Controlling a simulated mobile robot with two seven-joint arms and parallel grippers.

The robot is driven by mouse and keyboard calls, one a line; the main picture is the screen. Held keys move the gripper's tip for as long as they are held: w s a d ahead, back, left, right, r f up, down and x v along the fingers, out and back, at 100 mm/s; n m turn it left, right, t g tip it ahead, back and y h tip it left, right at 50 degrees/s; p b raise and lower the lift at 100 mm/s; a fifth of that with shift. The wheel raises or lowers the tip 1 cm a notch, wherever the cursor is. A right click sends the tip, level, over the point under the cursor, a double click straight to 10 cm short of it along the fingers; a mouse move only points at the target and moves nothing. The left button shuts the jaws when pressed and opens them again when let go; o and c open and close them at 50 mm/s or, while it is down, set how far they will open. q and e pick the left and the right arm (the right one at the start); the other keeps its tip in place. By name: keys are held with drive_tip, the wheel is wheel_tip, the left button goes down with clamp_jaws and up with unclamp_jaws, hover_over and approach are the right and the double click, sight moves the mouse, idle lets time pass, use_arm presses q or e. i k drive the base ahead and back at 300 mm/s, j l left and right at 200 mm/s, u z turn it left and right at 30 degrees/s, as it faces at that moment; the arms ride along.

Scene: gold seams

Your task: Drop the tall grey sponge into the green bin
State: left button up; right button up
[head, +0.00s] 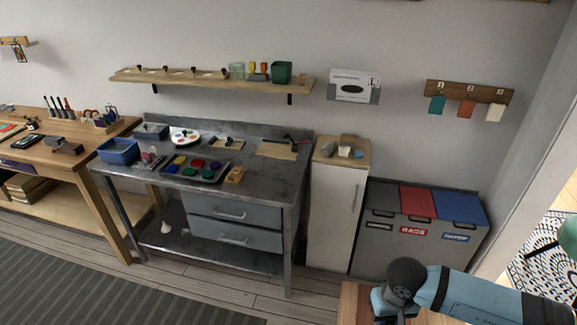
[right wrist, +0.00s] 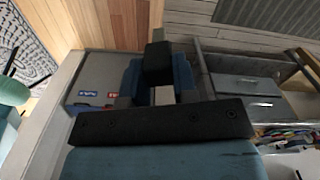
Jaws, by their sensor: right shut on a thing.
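My right gripper (right wrist: 158,85) points down near the front of the lidded bins. It shows in part at the bottom of the head view (head: 385,302). Its blue fingers are shut on a dark grey block (right wrist: 158,62), seen end-on in the right wrist view. I cannot tell for sure that this block is the tall grey sponge. A dark green open container (head: 281,72) stands on the wall shelf; I cannot tell whether it is the green bin. My left gripper is out of view.
A bin unit with grey, red (head: 418,202) and blue (head: 459,208) lids stands at the right. Beside it is a white cabinet (head: 336,210) with small grey and white things on top. A wooden surface (head: 352,300) lies under my gripper. A metal workbench (head: 270,175) holds paints and trays.

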sight(286, 81)
drive_tip(key=i+j+u, duration=0.1)
drive_tip(key=i, duration=0.45)
drive_tip(key=i+j+u, duration=0.1)
drive_tip(key=i+j, duration=0.15)
drive_tip(key=i, duration=0.35)
